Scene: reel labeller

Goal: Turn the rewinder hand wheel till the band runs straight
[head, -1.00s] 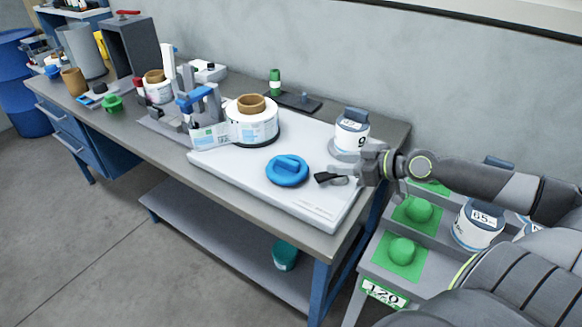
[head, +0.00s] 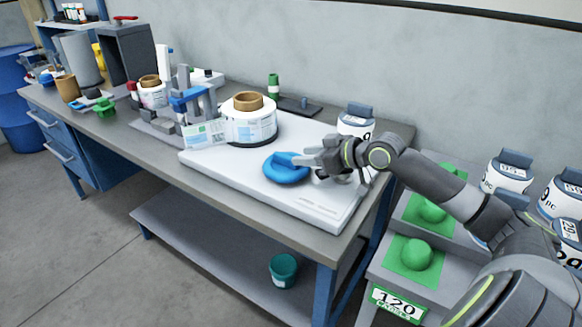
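The blue hand wheel (head: 281,174) lies on the white base plate of the rewinder (head: 240,168), with a raised grip bar across its top. My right gripper (head: 303,161) reaches in from the right. Its fingertips are at the right end of the grip bar and partly cover it. I cannot tell whether the fingers are closed on it. The white label reel (head: 250,127) with a brown core stands behind the wheel. The printed band (head: 206,135) runs from the reel leftward to the grey and blue labeller head (head: 190,100). My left gripper is out of view.
A white weight-like canister (head: 355,124) with a dark blue top stands at the plate's back right, close behind my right arm. Green domed pads (head: 414,254) and more canisters (head: 508,172) are on the stepped stand at right. The bench's front edge is clear.

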